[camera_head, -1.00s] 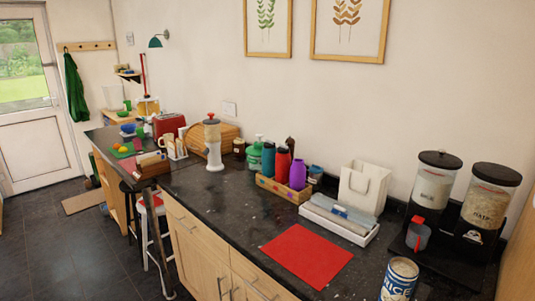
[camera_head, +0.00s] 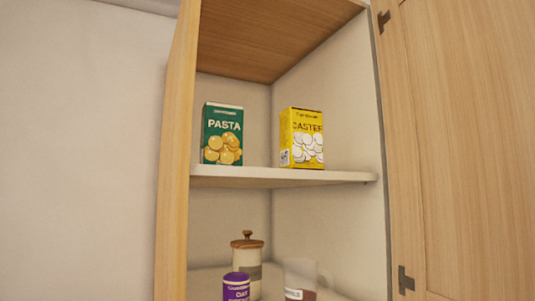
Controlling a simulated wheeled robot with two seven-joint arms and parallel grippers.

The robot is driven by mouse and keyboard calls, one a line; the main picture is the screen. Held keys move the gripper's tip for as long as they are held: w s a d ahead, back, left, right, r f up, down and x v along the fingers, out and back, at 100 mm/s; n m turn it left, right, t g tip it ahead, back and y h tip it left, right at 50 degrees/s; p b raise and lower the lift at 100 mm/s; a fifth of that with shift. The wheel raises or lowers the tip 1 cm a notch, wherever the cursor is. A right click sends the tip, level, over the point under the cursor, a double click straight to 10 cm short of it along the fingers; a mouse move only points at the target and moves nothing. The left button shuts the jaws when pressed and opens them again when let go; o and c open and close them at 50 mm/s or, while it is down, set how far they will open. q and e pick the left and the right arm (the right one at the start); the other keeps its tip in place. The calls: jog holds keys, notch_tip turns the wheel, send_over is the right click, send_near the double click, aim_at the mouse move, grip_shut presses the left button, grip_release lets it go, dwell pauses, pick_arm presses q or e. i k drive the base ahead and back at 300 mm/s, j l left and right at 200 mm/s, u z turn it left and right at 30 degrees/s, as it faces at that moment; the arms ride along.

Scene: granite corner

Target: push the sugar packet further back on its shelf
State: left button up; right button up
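The sugar packet (camera_head: 302,138) is a yellow box marked "CASTER" with white round shapes on its front. It stands upright on the cupboard's upper shelf (camera_head: 265,179), towards the right side wall. Its base is close to the shelf's front edge; the gap behind it is hard to judge from this low angle. Neither of my grippers is in view now, and nothing touches the packet.
A green pasta box (camera_head: 222,134) stands left of the packet on the same shelf, with a gap between. Below are a wooden-lidded jar (camera_head: 247,258), a purple tin (camera_head: 236,287) and a clear jug (camera_head: 300,277). The cupboard door (camera_head: 460,140) stands open at right.

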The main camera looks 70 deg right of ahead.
aim_at(301, 134)
jog(key=z, duration=2.3)
jog(key=k+j, duration=0.1)
jog(key=j, duration=0.15)
jog(key=k+j+u, duration=0.1)
jog(key=k+j, duration=0.05)
jog(key=j, duration=0.05)
